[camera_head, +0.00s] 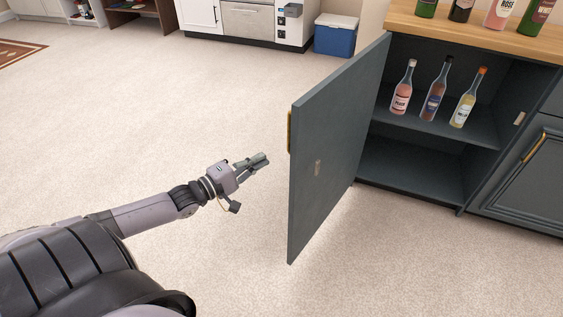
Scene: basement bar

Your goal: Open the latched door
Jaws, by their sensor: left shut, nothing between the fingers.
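The dark grey-blue cabinet door (335,150) stands wide open, swung out from the cabinet (430,178) at the right. A brass handle (290,132) shows at the door's free edge, mostly hidden on its outer face. A small light latch plate (318,168) is on the inner face. My left gripper (262,160) is shut and empty, to the left of the door and apart from it. My right gripper is not in view.
Bottles of pink (403,88), dark (436,92) and yellow (467,98) drink stand on the cabinet shelf. More bottles stand on the wooden counter (470,35). A blue cooler (336,35) is at the back. The carpet left of the door is clear.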

